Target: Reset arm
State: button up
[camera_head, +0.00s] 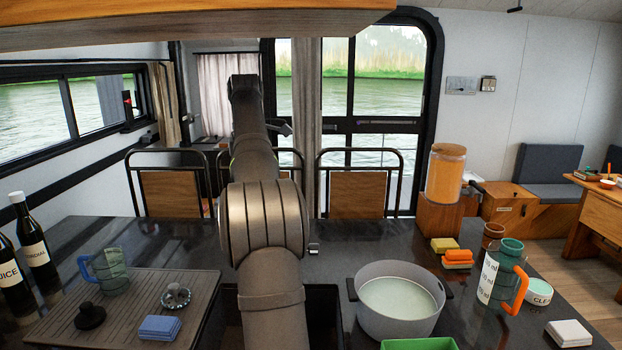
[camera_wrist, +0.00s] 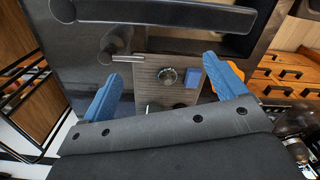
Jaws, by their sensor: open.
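My arm stands raised in the middle of the head view, over the counter (camera_head: 330,240). Its gripper is not clearly visible there. In the wrist view my gripper (camera_wrist: 162,67) is open, with two blue fingers spread wide and nothing between them. It is above and apart from the counter. Beyond the fingers lies the ribbed drainboard (camera_wrist: 150,78), with a round glass-and-metal item (camera_wrist: 168,75) and a blue folded cloth or sponge (camera_wrist: 193,77) on it.
The drainboard (camera_head: 110,318) holds a glass jug (camera_head: 112,270) and a dark lid-like item (camera_head: 90,314). Bottles (camera_head: 36,245) stand left. A large pot (camera_head: 396,326), measuring jug (camera_head: 492,275), orange-filled dispenser (camera_head: 446,175) and sponges (camera_head: 456,256) stand right. The sink is partly hidden by my arm.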

jog(key=shift+m, duration=0.4)
jog(key=d, duration=0.1)
jog(key=d+r, duration=0.1)
jog(key=d, duration=0.1)
jog(key=d+r, duration=0.1)
jog(key=d, duration=0.1)
jog(key=shift+w+r, duration=0.2)
jog(key=shift+w, duration=0.05)
jog(key=d+f+m, duration=0.1)
jog(key=d+f, duration=0.4)
jog(key=d, duration=0.6)
jog(key=shift+w+f, duration=0.25)
jog(key=shift+f, duration=0.15)
